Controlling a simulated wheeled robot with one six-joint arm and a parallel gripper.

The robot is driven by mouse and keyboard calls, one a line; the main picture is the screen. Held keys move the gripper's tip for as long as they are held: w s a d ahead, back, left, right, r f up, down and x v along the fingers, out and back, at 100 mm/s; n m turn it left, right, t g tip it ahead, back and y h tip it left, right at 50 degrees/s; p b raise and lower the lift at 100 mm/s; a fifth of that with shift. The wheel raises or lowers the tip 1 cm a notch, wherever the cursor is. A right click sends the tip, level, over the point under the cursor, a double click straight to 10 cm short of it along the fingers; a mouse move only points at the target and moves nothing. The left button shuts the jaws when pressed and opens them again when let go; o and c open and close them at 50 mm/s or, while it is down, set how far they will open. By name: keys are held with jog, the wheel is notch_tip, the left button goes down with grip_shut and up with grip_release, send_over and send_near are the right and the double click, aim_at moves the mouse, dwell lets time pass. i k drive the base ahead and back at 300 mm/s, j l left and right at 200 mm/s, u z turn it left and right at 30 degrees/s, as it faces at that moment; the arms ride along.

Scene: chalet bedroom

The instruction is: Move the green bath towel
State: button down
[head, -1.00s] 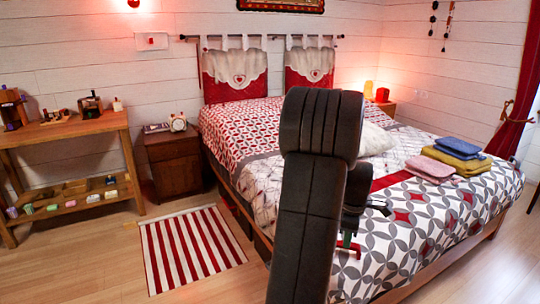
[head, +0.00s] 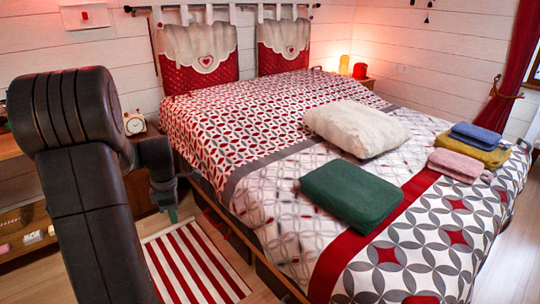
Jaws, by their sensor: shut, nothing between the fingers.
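The green bath towel (head: 350,197) lies folded and flat on the bed (head: 280,165), in front of the white pillow and left of the red stripe. My gripper (head: 172,212) is at the left, beside the bed's left edge and above the striped rug. It is shut and empty, well apart from the towel. It is small and partly hidden by my dark arm.
A white pillow (head: 356,129) lies just behind the green towel. A pink towel (head: 457,165), a mustard towel (head: 472,152) and a blue towel (head: 476,135) lie folded at the bed's right. A striped rug (head: 195,262) covers floor at left. A clock (head: 135,124) stands behind my arm.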

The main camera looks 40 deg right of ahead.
aim_at(361, 198)
jog(key=i+z, duration=0.35)
jog(key=i+j+z, duration=0.1)
jog(key=i+z, duration=0.25)
jog(key=i, duration=0.2)
jog(key=i+j+z, duration=0.35)
jog(key=i+l+z, duration=0.2)
jog(key=z, duration=0.2)
jog(key=i+z, duration=0.75)
